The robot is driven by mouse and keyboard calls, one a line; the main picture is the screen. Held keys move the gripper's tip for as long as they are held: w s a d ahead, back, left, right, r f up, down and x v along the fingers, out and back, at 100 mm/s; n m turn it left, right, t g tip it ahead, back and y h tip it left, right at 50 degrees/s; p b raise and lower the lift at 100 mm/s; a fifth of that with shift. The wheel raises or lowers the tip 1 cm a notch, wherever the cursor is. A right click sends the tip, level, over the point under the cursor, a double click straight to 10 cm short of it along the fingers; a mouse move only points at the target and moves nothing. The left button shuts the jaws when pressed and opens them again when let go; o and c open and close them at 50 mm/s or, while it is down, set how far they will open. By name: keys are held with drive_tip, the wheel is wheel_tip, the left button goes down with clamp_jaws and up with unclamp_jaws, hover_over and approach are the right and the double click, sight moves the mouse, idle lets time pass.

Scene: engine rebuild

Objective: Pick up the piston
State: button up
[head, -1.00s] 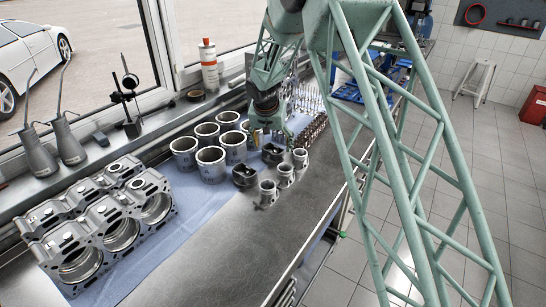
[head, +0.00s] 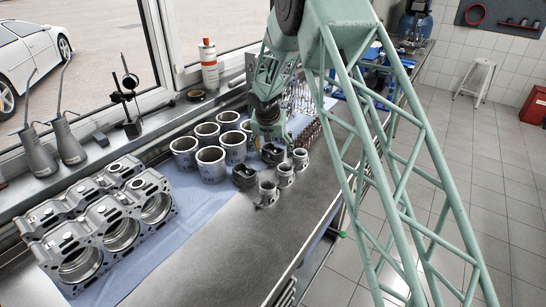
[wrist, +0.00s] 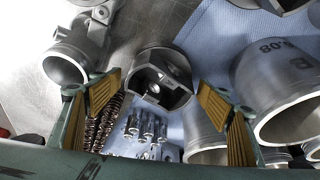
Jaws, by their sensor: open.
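A dark metal piston (wrist: 160,80) shows its hollow side in the wrist view, beyond and between my fingertips. My gripper (wrist: 158,92) is open, one tan-padded finger on each side, with nothing held. Whether the fingers touch the piston cannot be told.
Grey cylinder liners (head: 211,163) stand left of the pistons; one liner (wrist: 290,90) is close to my right finger. Small metal housings (head: 268,193) stand to the right. Springs (wrist: 108,118) and small parts lie beyond. An engine block (head: 105,225) is at left.

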drive_tip(key=shift+c, duration=0.4)
drive_tip(key=c, duration=1.1)
drive_tip(key=shift+r, duration=0.15)
drive_tip(key=shift+r, duration=4.95)
drive_tip(key=shift+n+y, duration=0.3)
drive_tip(key=shift+n, duration=0.4)
drive_tip(key=s+d+f+b, duration=0.1)
drive_tip(key=s+d, duration=0.7)
drive_tip(key=d, duration=0.1)
drive_tip(key=s+d+f+b, duration=0.1)
drive_tip(key=s+d, duration=0.7)
drive_tip(key=d, duration=0.1)
drive_tip(key=s+d+f+b, duration=0.1)
drive_tip(key=s+d, duration=0.7)
drive_tip(key=d, duration=0.2)
drive_tip(key=shift+s, duration=0.3)
